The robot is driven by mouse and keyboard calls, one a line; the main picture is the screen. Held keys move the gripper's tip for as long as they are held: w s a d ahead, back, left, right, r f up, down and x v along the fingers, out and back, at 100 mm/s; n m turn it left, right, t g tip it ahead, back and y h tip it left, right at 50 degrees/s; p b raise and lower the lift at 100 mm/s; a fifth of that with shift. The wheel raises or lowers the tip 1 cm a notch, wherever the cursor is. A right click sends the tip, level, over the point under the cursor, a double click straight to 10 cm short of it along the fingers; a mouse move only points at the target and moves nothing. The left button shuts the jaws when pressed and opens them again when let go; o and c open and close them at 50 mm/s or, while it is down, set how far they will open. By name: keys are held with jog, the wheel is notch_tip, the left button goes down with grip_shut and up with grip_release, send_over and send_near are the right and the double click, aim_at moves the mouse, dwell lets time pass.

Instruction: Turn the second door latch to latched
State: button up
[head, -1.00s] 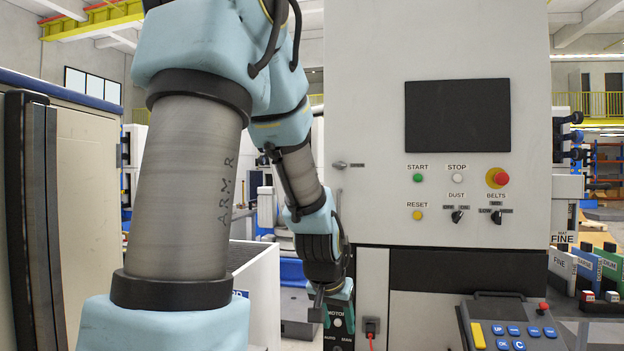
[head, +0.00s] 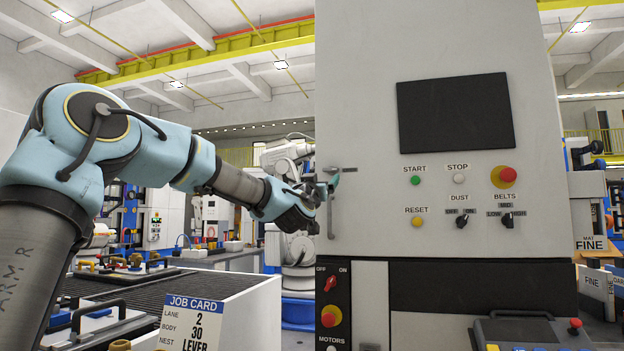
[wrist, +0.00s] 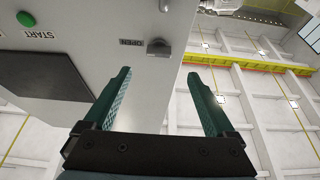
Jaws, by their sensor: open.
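In the wrist view the latch (wrist: 158,47) sits by an upside-down label (wrist: 132,42) that seems to read OPEN. Only one latch shows, and I cannot tell its number. My gripper (head: 332,181) is at the cabinet's left edge, close to the latch. In the wrist view my gripper (wrist: 158,76) is open and empty, with the latch beyond the gap between its fingertips, apart from both.
A vertical bar handle (head: 331,216) is just below my gripper. A dark screen (head: 455,113) and buttons, including a red stop button (head: 503,177), are to the right. A white bin (head: 245,312) with a job card (head: 190,325) stands lower left.

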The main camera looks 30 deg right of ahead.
aim_at(330, 171)
jog(key=p+x, duration=0.3)
jog(key=x, duration=0.5)
jog(key=shift+w+d+r+p, duration=0.1)
jog(key=shift+d+r+p, duration=0.1)
jog(key=shift+p, duration=0.1)
jog(key=shift+w+d+r, duration=0.1)
jog(key=shift+w+d, duration=0.45)
jog(key=shift+d, duration=0.05)
jog(key=c, duration=1.4)
